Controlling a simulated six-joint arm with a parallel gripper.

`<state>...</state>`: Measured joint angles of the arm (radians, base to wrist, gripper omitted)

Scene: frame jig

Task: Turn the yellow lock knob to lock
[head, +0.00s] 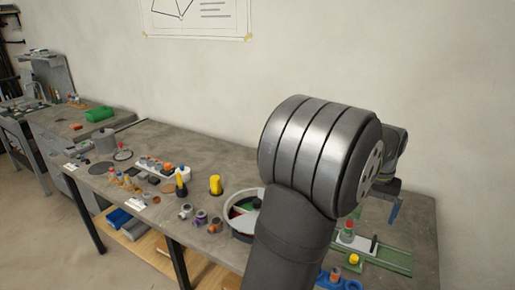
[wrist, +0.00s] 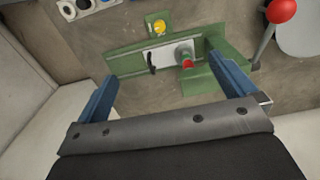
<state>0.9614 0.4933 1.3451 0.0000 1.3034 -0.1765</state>
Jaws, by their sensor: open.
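The yellow lock knob (wrist: 158,27) sits on a small green block at the far edge of the green frame jig (wrist: 128,62) in the wrist view. In the head view the yellow knob (head: 353,259) is at the near side of the jig (head: 400,262). A white plate (wrist: 168,55) lies in the jig, with a black bar and a grey, red-topped piece (wrist: 186,58) on it. My gripper (wrist: 168,82) is open and empty, its blue fingers spread above the jig and apart from the knob. In the head view my gripper (head: 394,208) is partly hidden behind my arm.
A blue holder (head: 341,281) with round pieces stands close to the yellow knob. A round tray (head: 236,226) is partly hidden by my arm. Yellow (head: 215,185) and black-yellow (head: 181,187) upright items and several small parts stand on the grey bench left of it.

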